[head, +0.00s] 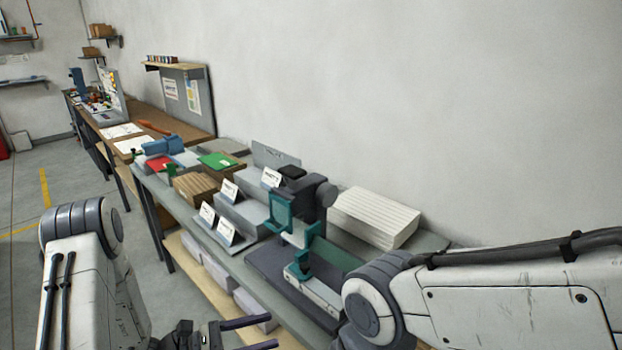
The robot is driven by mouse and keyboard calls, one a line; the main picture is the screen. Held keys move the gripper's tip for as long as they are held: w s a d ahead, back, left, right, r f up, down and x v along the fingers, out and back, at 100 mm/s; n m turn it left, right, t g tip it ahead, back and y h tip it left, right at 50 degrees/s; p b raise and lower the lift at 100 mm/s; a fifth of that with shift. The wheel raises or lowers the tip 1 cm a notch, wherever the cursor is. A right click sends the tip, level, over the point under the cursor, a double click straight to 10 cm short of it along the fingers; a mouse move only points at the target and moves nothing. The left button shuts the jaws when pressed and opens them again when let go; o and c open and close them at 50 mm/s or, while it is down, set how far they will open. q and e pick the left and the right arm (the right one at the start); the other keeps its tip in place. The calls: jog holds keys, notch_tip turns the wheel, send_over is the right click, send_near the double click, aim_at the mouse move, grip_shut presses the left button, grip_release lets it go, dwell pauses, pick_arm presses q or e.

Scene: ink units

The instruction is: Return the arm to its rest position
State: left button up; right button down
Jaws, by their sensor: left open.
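My left arm (95,280) comes in at the lower left with its joint raised. My left gripper (273,331) is at the bottom edge, in front of the near bench. Its two dark fingers point right, are apart and hold nothing that I can see. The gripper's body is partly cut off by the frame. My right arm (500,290) stretches in from the right, over the near end of the bench. Its gripper is not in view.
A teal and grey device (300,230) stands on the grey bench (250,262), beside a white paper stack (375,217). White boxes (217,272) sit on the shelf below. Open floor lies left.

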pick_arm(q)
jog(key=s+d+r+m+g+y, duration=0.55)
jog(key=s+d+m+g, duration=0.35)
jog(key=s+m+g, duration=0.35)
jog(key=s+a+r+m+t+y, duration=0.1)
jog(key=s+r+m+t+y, duration=0.2)
jog(key=m+y, duration=0.2)
jog(key=s+a+r+m+t+y, duration=0.2)
jog(key=m+y, duration=0.3)
jog(key=m, duration=0.6)
jog(key=shift+s+a+r+t, duration=0.15)
jog(key=shift+s+r+t, duration=0.25)
jog(key=shift+s+t, duration=0.35)
